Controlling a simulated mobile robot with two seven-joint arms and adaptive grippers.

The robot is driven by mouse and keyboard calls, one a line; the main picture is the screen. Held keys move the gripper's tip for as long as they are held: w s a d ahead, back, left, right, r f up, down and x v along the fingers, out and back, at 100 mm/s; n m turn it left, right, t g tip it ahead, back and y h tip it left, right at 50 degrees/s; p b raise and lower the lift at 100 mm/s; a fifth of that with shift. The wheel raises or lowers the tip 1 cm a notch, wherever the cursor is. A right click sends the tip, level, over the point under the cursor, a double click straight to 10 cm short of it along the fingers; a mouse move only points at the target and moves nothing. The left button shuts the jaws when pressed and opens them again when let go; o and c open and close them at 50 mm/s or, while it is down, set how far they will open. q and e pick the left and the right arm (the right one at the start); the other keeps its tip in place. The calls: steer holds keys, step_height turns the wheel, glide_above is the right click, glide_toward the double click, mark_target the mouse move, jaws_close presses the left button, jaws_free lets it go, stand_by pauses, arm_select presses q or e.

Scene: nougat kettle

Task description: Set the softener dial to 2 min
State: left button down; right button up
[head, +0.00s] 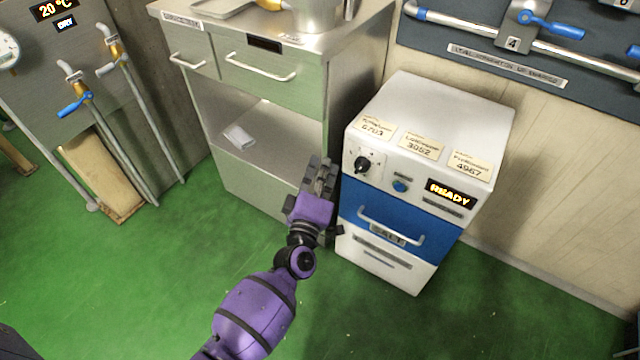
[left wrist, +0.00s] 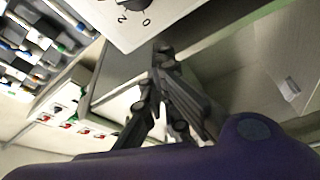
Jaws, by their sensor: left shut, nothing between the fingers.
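The softener is a white box with a blue drawer (head: 400,228) in the head view. Its black dial (head: 362,163) is on the upper left of the front panel, with small marks around it too small to read there. In the left wrist view the dial (left wrist: 128,4) is cut off by the top edge, with a 2 and a 0 beside it; its setting cannot be told. My left gripper (head: 322,172) is shut and empty, left of the dial and apart from it. It also shows in the left wrist view (left wrist: 163,58). My right gripper is not in view.
A steel cabinet (head: 262,160) with drawers stands close on the left of the softener. A READY display (head: 451,193) and a blue button (head: 400,185) are on the softener panel. A pipe panel (head: 545,60) is on the wall behind. Green floor in front is clear.

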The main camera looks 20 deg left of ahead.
mark_target(361, 166)
arm_select(q)
steer(key=d, duration=0.1)
steer(key=w+d+f, duration=0.1)
steer(key=d+b, duration=0.1)
steer(key=shift+w+d+f, duration=0.15)
steer(key=shift+w+d, duration=0.1)
steer(key=shift+s+d+f+n, duration=0.1)
steer(key=shift+d+f+n, duration=0.15)
steer(key=shift+n, duration=0.35)
steer(key=shift+d+f+n+g+p, duration=0.1)
steer(key=shift+f+n+g+p, duration=0.3)
steer(key=shift+n+p, duration=0.6)
steer(key=shift+d+f+n+g+p, duration=0.15)
steer(key=shift+n+g+p, duration=0.4)
steer(key=shift+n, duration=0.8)
steer(key=shift+d+f+n+g+p, duration=0.1)
steer(key=shift+f+n+g+p, duration=0.3)
steer(key=shift+n+p, duration=0.6)
steer(key=shift+n, duration=0.35)
steer(key=shift+f, duration=0.1)
